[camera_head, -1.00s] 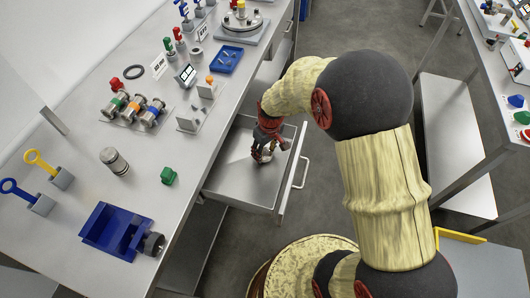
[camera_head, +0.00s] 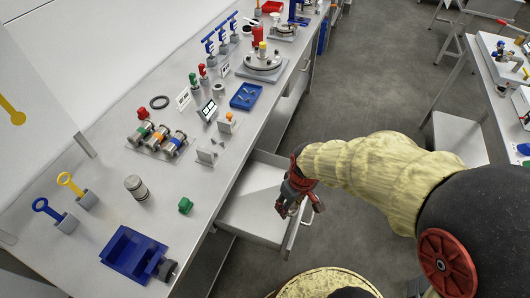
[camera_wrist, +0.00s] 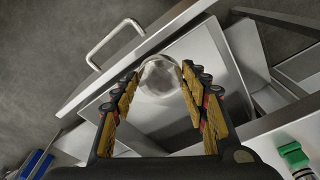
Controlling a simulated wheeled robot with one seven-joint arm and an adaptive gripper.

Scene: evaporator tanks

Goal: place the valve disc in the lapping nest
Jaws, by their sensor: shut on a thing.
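The valve disc (camera_wrist: 160,78), a pale grey metal piece with a rounded face, sits between the fingertips of my gripper (camera_wrist: 161,70) in the wrist view. My gripper is shut on it. In the head view my gripper (camera_head: 298,207) points down at the front edge of an open drawer (camera_head: 248,205). There the disc is too small to tell apart from the fingers. In the wrist view the drawer floor and front wall lie behind the disc. I cannot tell which fixture on the bench is the lapping nest.
The drawer handle (camera_head: 299,230) sticks out near my gripper. On the bench stand a blue vise (camera_head: 128,252), a green block (camera_head: 186,205), a metal cylinder (camera_head: 135,188), several banded cylinders (camera_head: 158,138), a blue tray (camera_head: 246,96) and a round bolted flange (camera_head: 263,62).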

